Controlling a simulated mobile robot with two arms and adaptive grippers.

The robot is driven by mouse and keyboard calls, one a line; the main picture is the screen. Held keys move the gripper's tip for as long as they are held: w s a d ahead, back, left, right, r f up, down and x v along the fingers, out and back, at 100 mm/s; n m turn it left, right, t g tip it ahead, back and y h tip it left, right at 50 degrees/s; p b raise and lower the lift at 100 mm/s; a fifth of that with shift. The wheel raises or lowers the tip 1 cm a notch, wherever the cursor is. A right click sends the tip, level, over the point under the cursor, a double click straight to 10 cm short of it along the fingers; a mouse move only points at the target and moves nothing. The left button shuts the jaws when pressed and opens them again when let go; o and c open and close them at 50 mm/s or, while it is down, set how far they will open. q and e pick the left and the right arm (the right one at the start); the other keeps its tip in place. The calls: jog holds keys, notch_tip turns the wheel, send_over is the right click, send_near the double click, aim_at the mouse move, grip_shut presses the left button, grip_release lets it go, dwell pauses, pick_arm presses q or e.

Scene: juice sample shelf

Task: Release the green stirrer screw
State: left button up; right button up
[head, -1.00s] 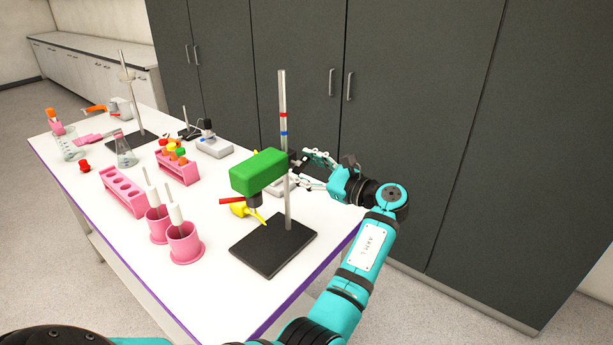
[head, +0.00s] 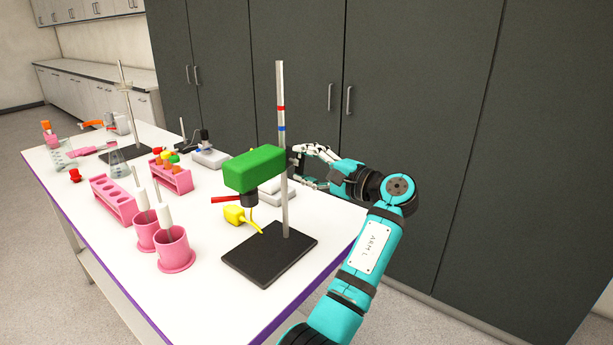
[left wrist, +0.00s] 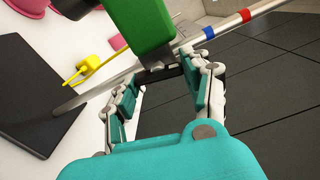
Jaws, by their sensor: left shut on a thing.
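The green stirrer (head: 254,169) is a box-shaped block mounted on a metal rod (head: 281,100) with a red and a blue band. The rod stands on a black base plate (head: 268,256). My left gripper (head: 298,166) is at the rod side of the stirrer. In the left wrist view the green stirrer (left wrist: 142,22) is just beyond my left gripper (left wrist: 165,74). Its fingers are shut on a small dark piece at the stirrer's end, where the screw (left wrist: 157,70) sits; its shape is partly hidden by the fingers. My right gripper is out of view.
A yellow piece (head: 236,214) and a red piece (head: 226,199) are below the stirrer. Pink cups (head: 174,250), pink tube racks (head: 113,200) and glassware fill the table's left. Dark cabinets (head: 420,130) stand behind the table, close to my left arm.

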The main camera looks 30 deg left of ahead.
pick_arm(q)
jog(key=shift+r+n+b, duration=0.1)
jog(key=shift+n+b, duration=0.7)
jog(key=shift+n, duration=0.3)
jog(key=shift+r, duration=0.1)
jog(key=o, duration=1.2)
jog(key=shift+a, duration=0.15)
jog(key=shift+c, duration=0.2)
jog(key=shift+d, duration=0.3)
jog(key=s+d, duration=0.1)
jog(key=d, duration=1)
jog(key=shift+d, duration=0.25)
